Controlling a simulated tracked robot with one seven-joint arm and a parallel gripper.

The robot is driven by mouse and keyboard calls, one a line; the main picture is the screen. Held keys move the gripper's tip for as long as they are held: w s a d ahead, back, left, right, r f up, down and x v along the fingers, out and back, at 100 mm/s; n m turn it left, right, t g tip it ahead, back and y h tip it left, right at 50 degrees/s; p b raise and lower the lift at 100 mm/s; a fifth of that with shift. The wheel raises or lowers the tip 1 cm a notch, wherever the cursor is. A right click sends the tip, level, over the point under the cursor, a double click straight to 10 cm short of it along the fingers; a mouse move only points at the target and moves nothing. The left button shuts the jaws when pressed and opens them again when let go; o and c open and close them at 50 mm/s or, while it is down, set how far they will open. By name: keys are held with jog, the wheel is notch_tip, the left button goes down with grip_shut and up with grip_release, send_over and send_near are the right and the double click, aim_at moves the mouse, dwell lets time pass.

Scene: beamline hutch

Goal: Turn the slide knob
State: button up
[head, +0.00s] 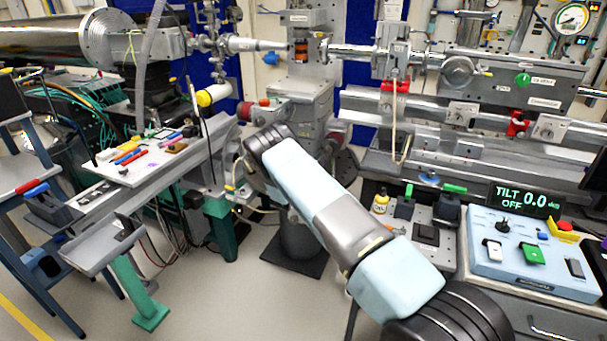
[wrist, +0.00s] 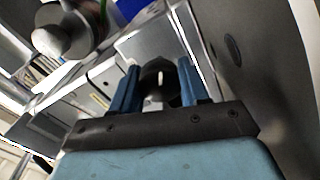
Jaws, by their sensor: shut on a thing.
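In the wrist view, my gripper (wrist: 159,82) has its two blue fingers on either side of a dark round knob (wrist: 159,70) with a short white mark on its face. I take this to be the slide knob. The fingers are closed on it, and it stands in front of a grey metal block. The lower part of the knob is hidden by the gripper's dark front plate. In the head view, my arm crosses the middle and hides my gripper, and I cannot pick out the held knob there.
A light blue control box (head: 530,255) with switches stands at the right, below a display (head: 525,201) reading TILT 0.0, OFF. A grey bench (head: 110,200) with tools is at the left. Pale floor (head: 215,300) is open between. In the wrist view, a large round metal part (wrist: 70,30) is at upper left.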

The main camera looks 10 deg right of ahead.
jog(key=shift+s+f, duration=0.25)
jog(key=shift+f, duration=0.15)
jog(key=o, duration=1)
jog(key=shift+w+r, duration=0.1)
jog(key=shift+o, duration=0.2)
jog(key=v, duration=1.3)
jog(key=shift+s+a, duration=0.2)
jog(key=shift+s, duration=0.1)
jog(key=shift+r, duration=0.1)
